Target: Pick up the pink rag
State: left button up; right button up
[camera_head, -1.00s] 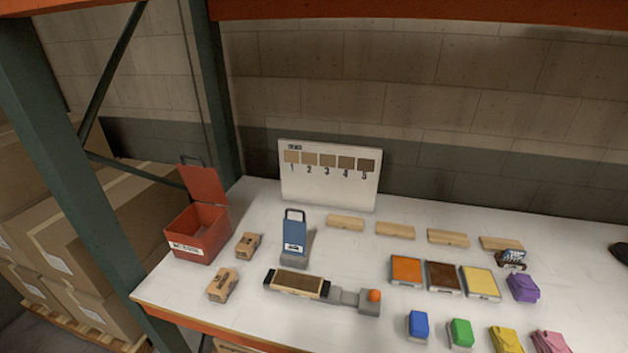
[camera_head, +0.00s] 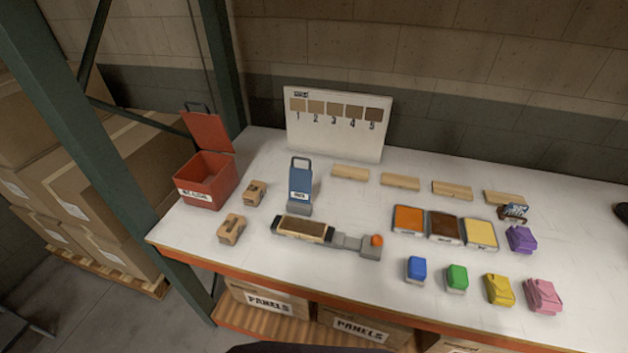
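The pink rag (camera_head: 543,296) lies folded on the white tabletop near the front edge at the right. It is the rightmost of the front row, beside the yellow rag (camera_head: 499,289). The purple rag (camera_head: 521,239) lies behind it. Nothing covers the pink rag. Neither of my grippers shows in the head view.
The white table (camera_head: 400,277) has free room at its front left and far right. Orange, brown and yellow trays (camera_head: 480,234) stand behind the front row. A red open box (camera_head: 207,180) and a blue-handled tool (camera_head: 299,188) stand at left. A green rack post (camera_head: 85,150) rises at the left.

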aim_at(542, 297)
jog(key=z, duration=1.85)
